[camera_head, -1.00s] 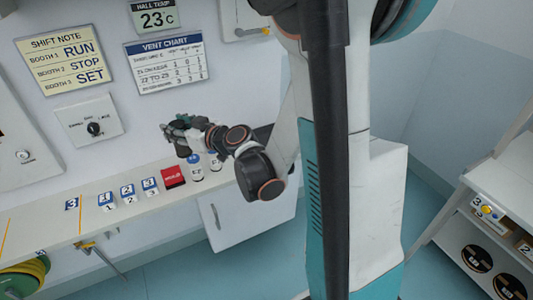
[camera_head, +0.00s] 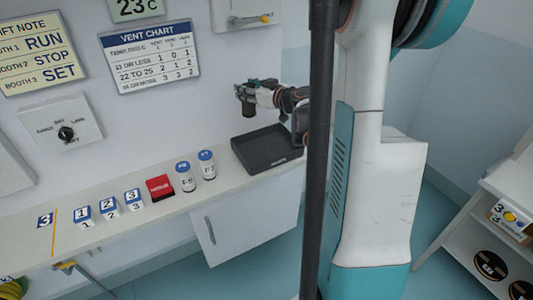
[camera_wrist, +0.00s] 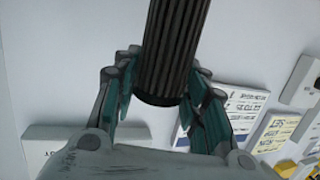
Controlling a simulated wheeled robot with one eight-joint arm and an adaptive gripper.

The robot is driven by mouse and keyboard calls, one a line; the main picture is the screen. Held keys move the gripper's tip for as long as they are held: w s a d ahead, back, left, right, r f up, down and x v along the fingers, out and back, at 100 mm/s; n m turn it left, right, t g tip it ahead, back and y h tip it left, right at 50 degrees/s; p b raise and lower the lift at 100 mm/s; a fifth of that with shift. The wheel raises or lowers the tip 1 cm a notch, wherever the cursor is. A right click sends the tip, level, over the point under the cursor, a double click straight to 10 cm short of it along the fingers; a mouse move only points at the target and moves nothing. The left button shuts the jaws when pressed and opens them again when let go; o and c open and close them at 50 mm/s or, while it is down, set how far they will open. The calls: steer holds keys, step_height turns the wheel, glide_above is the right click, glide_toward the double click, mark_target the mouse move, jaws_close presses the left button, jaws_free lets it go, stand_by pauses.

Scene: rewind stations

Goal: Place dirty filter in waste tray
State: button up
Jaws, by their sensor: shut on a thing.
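My gripper (camera_head: 250,88) is shut on the dirty filter (camera_head: 248,109), a dark cylinder hanging down from the fingers in the head view. In the wrist view the filter (camera_wrist: 174,45) shows as a dark ribbed cylinder between the teal finger pads (camera_wrist: 163,78). The waste tray (camera_head: 278,160), a shallow black tray, sits on the shelf at the right. The filter is in the air, higher than the tray and near its back left in the picture. I cannot tell whether it is directly over the tray. The tray floor that shows looks empty.
Two blue-capped jars (camera_head: 206,165) stand on the shelf left of the tray. Beside them are a red box (camera_head: 159,187) and numbered blocks (camera_head: 108,204). The wall with the vent chart (camera_head: 150,55) rises behind the shelf. A lever box (camera_head: 243,14) is above.

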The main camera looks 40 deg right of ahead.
steer(key=s+d, duration=0.2)
steer(key=d, duration=0.4)
steer(key=shift+m+h, duration=0.3)
steer(key=shift+h, duration=0.1)
step_height(320, 180, down, 19)
steer(key=b, duration=0.8)
steer(key=shift+d+f, duration=0.1)
steer(key=shift+f, duration=0.05)
steer(key=shift+f, duration=0.1)
steer(key=o, duration=1.1)
steer(key=p+v, duration=0.1)
steer(key=v, duration=1.1)
steer(key=shift+s, duration=0.1)
